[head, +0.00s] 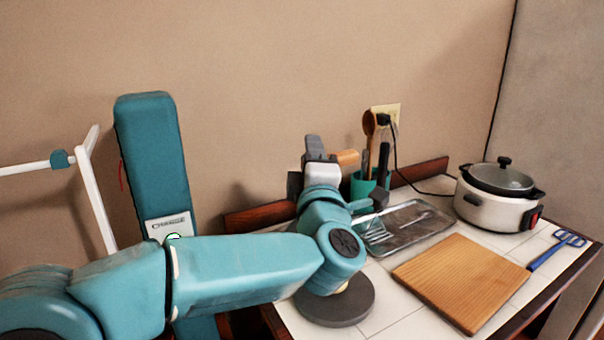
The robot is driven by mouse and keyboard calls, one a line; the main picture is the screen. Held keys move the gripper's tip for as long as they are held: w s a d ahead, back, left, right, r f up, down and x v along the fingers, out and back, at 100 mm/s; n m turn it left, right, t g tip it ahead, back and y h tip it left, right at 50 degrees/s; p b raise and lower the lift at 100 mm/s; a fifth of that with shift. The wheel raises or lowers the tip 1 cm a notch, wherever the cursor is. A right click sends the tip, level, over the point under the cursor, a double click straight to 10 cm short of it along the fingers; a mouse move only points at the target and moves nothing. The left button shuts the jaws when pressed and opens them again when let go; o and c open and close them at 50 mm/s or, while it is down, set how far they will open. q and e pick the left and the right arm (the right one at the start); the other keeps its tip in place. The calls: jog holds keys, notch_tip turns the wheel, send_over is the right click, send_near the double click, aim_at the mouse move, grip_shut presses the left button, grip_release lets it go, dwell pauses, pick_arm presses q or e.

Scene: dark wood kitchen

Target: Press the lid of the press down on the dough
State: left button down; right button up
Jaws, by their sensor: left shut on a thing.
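The press shows as a round dark grey base (335,309) at the front left of the counter, mostly behind my left arm. A small pale yellow patch of dough (341,287) shows on the base, just under my arm. My left gripper (322,166) is above and behind the base, shut on a light wooden handle (347,157), which seems to belong to the press lid. The handle is raised well above the base. The lid itself is hidden behind my wrist, so I cannot tell its tilt. My right gripper is out of view.
A wooden board (460,281) lies right of the press. Behind it is a metal tray (411,228) with a utensil. A teal utensil holder (368,187) stands by the wall. A white cooker (497,196) and a blue spatula (556,248) are at the right.

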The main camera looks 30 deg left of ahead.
pick_arm(q)
jog(key=shift+s+d+f+t+b, duration=0.35)
jog(key=shift+s+d+b, duration=0.25)
jog(key=shift+b, duration=0.2)
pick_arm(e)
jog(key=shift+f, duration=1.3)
pick_arm(q)
jog(key=c, duration=0.9)
grip_release()
jog(key=shift+r, duration=0.1)
jog(key=shift+s+a, duration=0.15)
jog(key=shift+a, duration=0.05)
jog(key=shift+d, duration=0.4)
jog(key=b+v, duration=0.2)
jog(key=v, duration=1.4)
jog(key=shift+a, duration=0.1)
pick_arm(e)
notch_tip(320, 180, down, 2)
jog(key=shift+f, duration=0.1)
